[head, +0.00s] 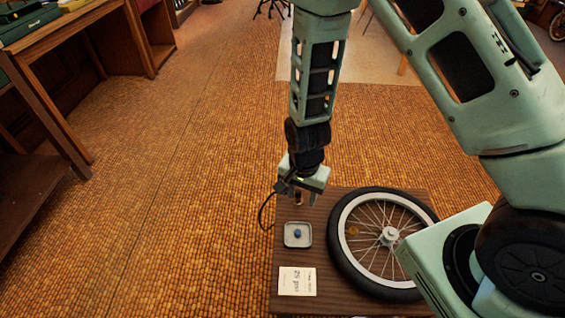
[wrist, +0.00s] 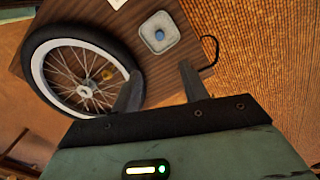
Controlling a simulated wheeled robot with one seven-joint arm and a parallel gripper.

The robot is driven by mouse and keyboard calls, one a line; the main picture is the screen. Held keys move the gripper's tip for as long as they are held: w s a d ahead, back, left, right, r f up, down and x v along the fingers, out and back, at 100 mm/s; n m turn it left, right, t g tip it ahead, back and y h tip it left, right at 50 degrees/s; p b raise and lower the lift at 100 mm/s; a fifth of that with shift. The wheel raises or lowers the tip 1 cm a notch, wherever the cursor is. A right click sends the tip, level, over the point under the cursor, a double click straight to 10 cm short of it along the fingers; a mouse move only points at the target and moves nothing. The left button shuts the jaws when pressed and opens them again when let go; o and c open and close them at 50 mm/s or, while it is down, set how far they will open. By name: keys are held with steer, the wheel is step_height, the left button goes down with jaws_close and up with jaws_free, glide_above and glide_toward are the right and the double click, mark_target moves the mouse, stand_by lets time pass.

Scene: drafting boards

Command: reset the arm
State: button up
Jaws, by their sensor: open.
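My gripper (head: 306,197) hangs above the far left part of a small dark wooden table. In the wrist view my gripper (wrist: 160,88) shows two separated fingers with nothing between them. My green arm reaches down from the top of the head view. A small square light dish (head: 298,245) holding a blue round thing (head: 298,234) lies on the table, nearer to me than the gripper. The dish also shows in the wrist view (wrist: 143,45), beyond the fingertips and apart from them.
A spoked wheel with a black tyre (head: 347,271) lies on the wooden table (head: 340,308), right of the dish. A printed card (head: 297,281) lies at the near left. A wooden desk (head: 84,22) stands at the far left. Woven floor (head: 190,180) left of the table is clear.

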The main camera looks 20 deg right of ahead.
steer(key=s+a+r+n+y+p, duration=0.1)
steer(key=a+r+n+p, duration=0.15)
steer(key=r, duration=0.35)
steer(key=s+a+r+n+p, duration=0.1)
steer(key=s+a+r+n, duration=0.15)
steer(key=r, duration=0.35)
steer(key=s+r+n+p, duration=0.2)
steer(key=s+r+n, duration=0.2)
steer(key=r, duration=0.3)
steer(key=s+a+r+n+p, duration=0.1)
steer(key=s+r+n+p, duration=0.1)
steer(key=s+r, duration=0.3)
steer(key=s+r+n+p, duration=0.2)
steer(key=s+r+n, duration=0.2)
steer(key=r, duration=0.7)
steer(key=shift+s+a+n, duration=0.2)
steer(key=shift+s+n, duration=0.15)
steer(key=shift+n, duration=0.45)
